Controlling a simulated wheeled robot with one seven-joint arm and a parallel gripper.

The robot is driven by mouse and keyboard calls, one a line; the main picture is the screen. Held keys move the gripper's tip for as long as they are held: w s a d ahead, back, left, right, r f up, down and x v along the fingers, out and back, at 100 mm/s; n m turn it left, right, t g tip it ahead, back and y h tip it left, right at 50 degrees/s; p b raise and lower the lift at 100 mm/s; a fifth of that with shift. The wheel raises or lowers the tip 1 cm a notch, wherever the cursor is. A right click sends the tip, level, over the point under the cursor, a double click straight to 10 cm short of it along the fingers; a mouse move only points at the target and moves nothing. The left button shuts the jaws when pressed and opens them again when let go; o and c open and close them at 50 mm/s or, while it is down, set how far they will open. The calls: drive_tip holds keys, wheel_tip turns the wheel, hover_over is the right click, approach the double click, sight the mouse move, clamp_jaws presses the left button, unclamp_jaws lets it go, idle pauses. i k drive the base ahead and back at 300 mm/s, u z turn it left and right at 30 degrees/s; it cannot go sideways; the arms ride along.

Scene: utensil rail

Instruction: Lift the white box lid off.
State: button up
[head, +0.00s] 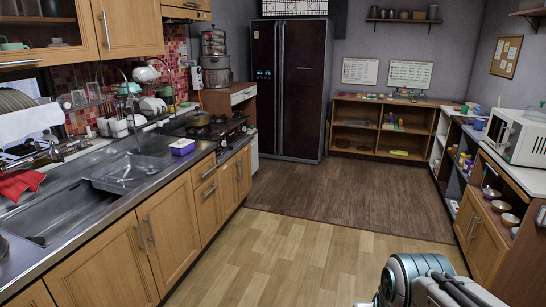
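A small purple box (182,149) sits on the left counter, between the sink and the stove. Its top looks whitish (182,143), but it is too small to tell whether this is a separate lid. No other box with a clear white lid can be made out. Part of my arm shows at the bottom right edge, over the floor and far from the purple box. My gripper is not in view.
The steel sink (65,208) and wooden cabinets (172,225) run along the left. A stove with a pan (198,119) is beyond the box. A white microwave (516,135) stands at right. The middle floor (335,205) is clear.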

sight(182, 142)
drive_tip(key=u, duration=0.05)
drive_tip(key=i, duration=1.6)
drive_tip(key=u, duration=0.5)
drive_tip(key=i, duration=1.8)
drive_tip(key=u, duration=1.2)
drive_tip(key=i, duration=1.25)
drive_tip(key=u, duration=0.4)
